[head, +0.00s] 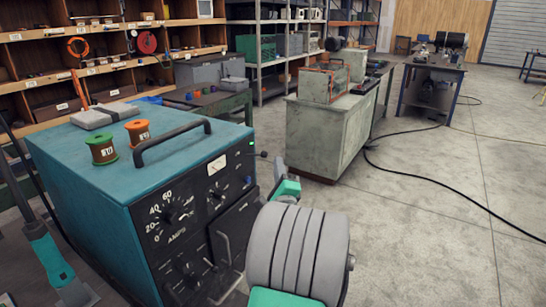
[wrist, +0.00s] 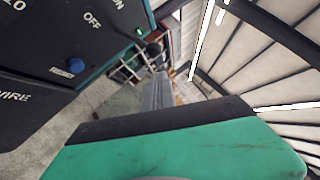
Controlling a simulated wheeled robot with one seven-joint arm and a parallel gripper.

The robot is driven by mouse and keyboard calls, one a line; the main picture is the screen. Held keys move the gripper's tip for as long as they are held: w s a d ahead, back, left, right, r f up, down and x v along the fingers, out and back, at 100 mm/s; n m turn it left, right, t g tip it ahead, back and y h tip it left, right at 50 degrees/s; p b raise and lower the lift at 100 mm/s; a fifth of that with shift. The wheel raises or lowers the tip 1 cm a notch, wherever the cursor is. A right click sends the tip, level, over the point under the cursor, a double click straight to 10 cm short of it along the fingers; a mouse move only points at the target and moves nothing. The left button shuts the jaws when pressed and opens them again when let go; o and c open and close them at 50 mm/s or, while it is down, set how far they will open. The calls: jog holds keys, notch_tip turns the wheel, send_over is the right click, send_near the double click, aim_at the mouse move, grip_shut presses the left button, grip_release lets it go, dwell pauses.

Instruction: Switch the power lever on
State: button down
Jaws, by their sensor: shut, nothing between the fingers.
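The teal power unit (head: 95,185) stands at the left in the head view, with dials on its dark front panel. A small black lever (head: 263,154) sticks out at the panel's upper right, beside a lit green lamp (head: 251,143). In the wrist view the panel (wrist: 40,40) shows ON and OFF lettering and the lit lamp (wrist: 139,32); I cannot make out the lever's setting there. My gripper (head: 279,168) is just right of the panel, below the lever and apparently apart from it. Its fingers (wrist: 157,92) are shut and empty. My arm hides part of the lower right panel.
A black handle (head: 172,143), green spool (head: 102,149), orange spool (head: 138,132) and grey box (head: 103,116) are on the unit's top. A blue knob (wrist: 76,66) is on the panel. A grey cabinet (head: 325,135) stands behind. The floor at right is open, crossed by a black cable (head: 430,179).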

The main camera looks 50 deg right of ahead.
aim_at(255, 155)
jog(key=shift+w+a+r, duration=0.35)
jog(key=shift+w+a, duration=0.2)
jog(key=shift+w, duration=0.05)
jog(key=shift+p, duration=0.3)
jog(key=r+n+p, duration=0.1)
jog(key=p, duration=0.1)
jog(key=r+n+y+p, duration=0.1)
jog(key=p, duration=0.2)
jog(key=shift+w+a+r, duration=0.2)
jog(key=shift+w, duration=0.2)
